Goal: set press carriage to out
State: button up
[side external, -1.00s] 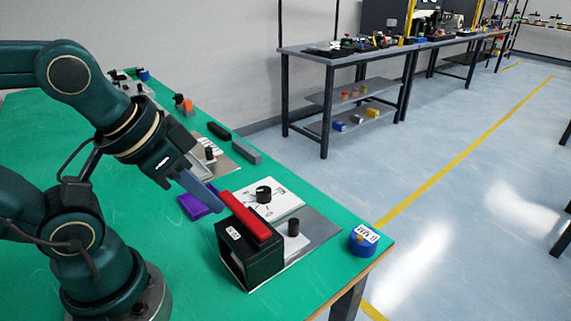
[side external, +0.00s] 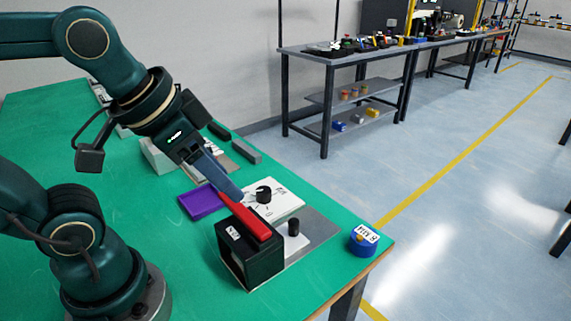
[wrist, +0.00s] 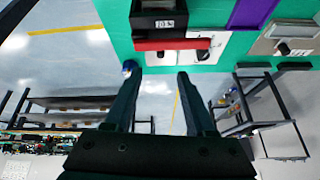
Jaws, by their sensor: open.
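A black box-like unit (side external: 250,257) with a white label and a red bar (side external: 246,218) along its top stands near the table's front right. I take it to be the press; which part is the carriage, I cannot tell. In the wrist view the red bar (wrist: 172,44) lies ahead of the fingertips, with the black unit (wrist: 165,20) beyond it. My gripper (side external: 238,194) points down at a slant near the bar's far end. In the wrist view my gripper (wrist: 157,76) has its two fingers apart with nothing between them. Whether a finger touches the bar is unclear.
A white panel with a black knob (side external: 264,195) and a grey plate with a black post (side external: 294,229) sit right beside the unit. A blue round object (side external: 363,241) is at the table corner. Grey and dark bars lie farther back.

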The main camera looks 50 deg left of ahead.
jog(key=w+m+g, duration=0.1)
jog(key=w, duration=0.5)
jog(key=m+g, duration=0.2)
jog(key=g, duration=0.1)
send_over(294, 221)
notch_tip(294, 221, down, 6)
jog(key=f, duration=0.1)
jog(key=shift+g, duration=0.9)
notch_tip(294, 221, down, 5)
jog(key=shift+r, duration=0.1)
jog(key=shift+f, duration=2.5)
jog(key=shift+c, duration=0.2)
grip_shut()
